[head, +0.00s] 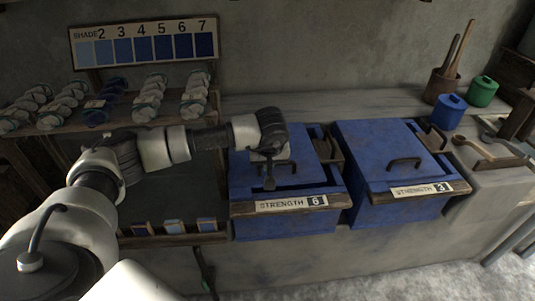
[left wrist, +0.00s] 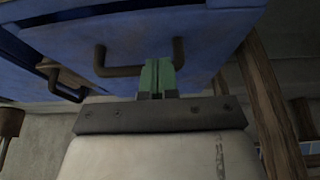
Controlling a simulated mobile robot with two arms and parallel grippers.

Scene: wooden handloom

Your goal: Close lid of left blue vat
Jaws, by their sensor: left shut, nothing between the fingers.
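The left blue vat (head: 285,220) carries a label reading STRENGTH 6. Its blue lid (head: 310,174) lies roughly flat over the top; whether it is fully seated I cannot tell. My left gripper (head: 268,184) is over the lid's front part, shut and empty. The arm hides part of the lid and its handle. In the left wrist view my green fingertips (left wrist: 158,78) are shut and overlap the right part of a dark handle (left wrist: 118,71) on a blue surface. Whether they touch it I cannot tell. My right gripper is out of view.
A second blue vat (head: 395,208) stands close on the right, with its own lid handle (head: 404,161). A shelf with yarn skeins (head: 148,98) is at left. Blue (head: 448,111) and green (head: 482,91) pots stand at the back right.

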